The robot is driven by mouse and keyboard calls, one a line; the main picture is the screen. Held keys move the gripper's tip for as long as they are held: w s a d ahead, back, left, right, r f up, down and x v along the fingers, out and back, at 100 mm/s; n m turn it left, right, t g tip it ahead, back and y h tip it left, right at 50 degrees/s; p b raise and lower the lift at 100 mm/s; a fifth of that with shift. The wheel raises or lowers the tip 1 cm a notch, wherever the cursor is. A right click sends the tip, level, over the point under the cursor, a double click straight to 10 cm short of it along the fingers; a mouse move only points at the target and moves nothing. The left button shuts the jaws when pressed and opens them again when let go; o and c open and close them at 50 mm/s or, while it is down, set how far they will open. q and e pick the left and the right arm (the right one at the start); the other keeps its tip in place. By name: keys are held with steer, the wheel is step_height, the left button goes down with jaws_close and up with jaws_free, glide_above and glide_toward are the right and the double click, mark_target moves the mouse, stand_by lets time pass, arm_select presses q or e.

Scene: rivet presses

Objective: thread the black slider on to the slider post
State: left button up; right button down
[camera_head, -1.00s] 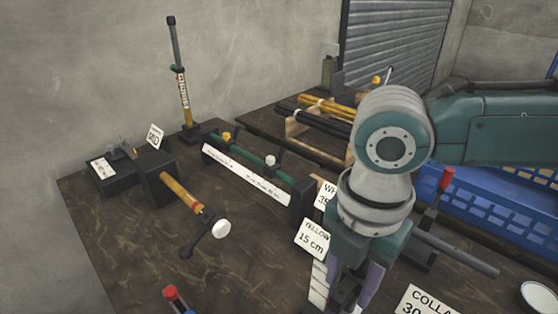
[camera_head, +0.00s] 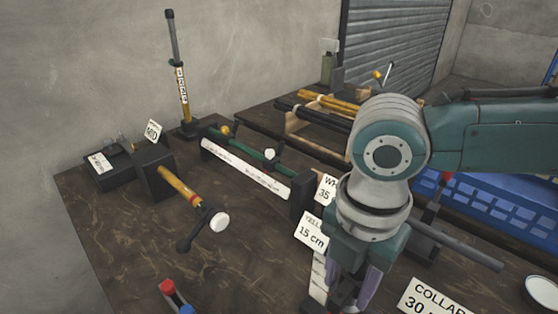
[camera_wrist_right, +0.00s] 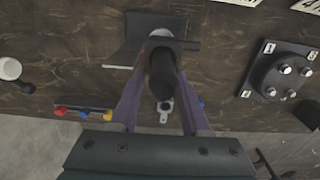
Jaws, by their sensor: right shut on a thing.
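My right gripper (camera_head: 350,292) is low at the bottom of the head view, over the front of the table. In the right wrist view its purple fingers (camera_wrist_right: 160,100) are closed on a black cylindrical piece (camera_wrist_right: 162,75) with a side bar, which I take to be the black slider. A black plate (camera_wrist_right: 122,52) lies beyond it, and a grey round end shows past the piece. I cannot tell whether the piece is around a post or only above the plate. A tall upright post (camera_head: 173,40) with a yellow labelled section stands at the back left; I cannot tell which upright is the slider post.
A green rod (camera_head: 245,150) with yellow and white knobs lies behind a white scale. A press with a yellow shaft (camera_head: 178,185) stands at left. Cards (camera_head: 312,232) stand beside my gripper, and a blue crate (camera_head: 495,205) is at right.

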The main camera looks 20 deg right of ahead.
mark_target(347, 285)
steer(key=shift+f+b, duration=0.95)
steer(key=shift+f, duration=0.4)
steer(key=shift+c, duration=1.5)
jaws_free()
step_height(347, 285, up, 9)
steer(key=shift+r+p, duration=0.1)
steer(key=shift+p, duration=0.7)
steer(key=shift+r, duration=0.45)
